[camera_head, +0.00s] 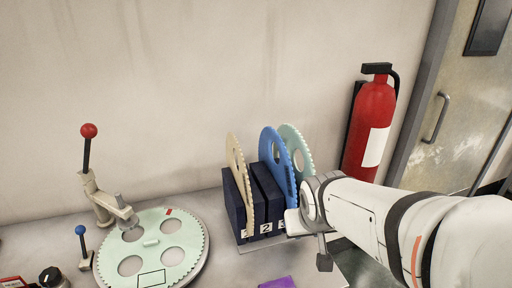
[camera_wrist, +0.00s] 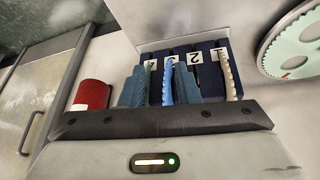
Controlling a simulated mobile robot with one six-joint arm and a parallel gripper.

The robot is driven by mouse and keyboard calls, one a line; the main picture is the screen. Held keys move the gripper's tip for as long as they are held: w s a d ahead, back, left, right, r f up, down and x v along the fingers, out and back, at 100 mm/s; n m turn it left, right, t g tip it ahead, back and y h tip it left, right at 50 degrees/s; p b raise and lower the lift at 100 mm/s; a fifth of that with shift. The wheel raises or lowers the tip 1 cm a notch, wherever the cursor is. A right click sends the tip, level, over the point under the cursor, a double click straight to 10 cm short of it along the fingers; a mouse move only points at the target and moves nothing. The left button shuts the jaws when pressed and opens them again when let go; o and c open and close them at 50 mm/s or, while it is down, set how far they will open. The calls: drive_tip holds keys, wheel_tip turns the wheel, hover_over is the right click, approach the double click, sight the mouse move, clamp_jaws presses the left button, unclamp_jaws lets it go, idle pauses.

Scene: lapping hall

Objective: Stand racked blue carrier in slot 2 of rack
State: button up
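The blue carrier (camera_head: 277,160) is a thin toothed disc standing upright in the dark-blue rack (camera_head: 238,204). It appears to be in slot 3, behind the label 3. In the wrist view the blue carrier (camera_wrist: 168,82) shows edge-on between my two fingers. My gripper (camera_wrist: 160,85) is open around it, with a gap visible on the left side; contact on the right is unclear. Slot 2, by the label 2 (camera_wrist: 195,57), looks empty. In the head view my gripper (camera_head: 298,218) is at the rack's right front, its fingertips mostly hidden.
A cream carrier (camera_head: 236,160) stands in slot 1 and a mint carrier (camera_head: 296,145) behind the blue one, apparently in slot 4. A lapping plate (camera_head: 178,225) with a lever press lies left. A red extinguisher (camera_head: 368,125) hangs right. A purple item (camera_head: 277,283) lies in front.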

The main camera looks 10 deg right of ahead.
sight(282, 148)
drive_tip(key=w+r+t+y+p, duration=0.1)
drive_tip(key=w+r+t+p, duration=0.1)
drive_tip(key=w, duration=0.5)
drive_tip(key=w+r+n+t+y+p, duration=0.1)
drive_tip(key=w+r+t+p, duration=0.2)
drive_tip(key=w+p, duration=0.2)
drive_tip(key=w+r+n+t+y+p, duration=0.1)
drive_tip(key=w+r+t+p, duration=0.2)
drive_tip(key=w, duration=0.6)
drive_tip(key=shift+a+r+y+p, duration=0.2)
drive_tip(key=shift+a+y+p, duration=0.15)
drive_tip(key=shift+p, duration=0.2)
drive_tip(key=shift+p+x, duration=0.65)
drive_tip(key=shift+x, duration=1.25)
drive_tip(key=shift+c, duration=0.2)
clamp_jaws()
drive_tip(key=shift+r, duration=0.1)
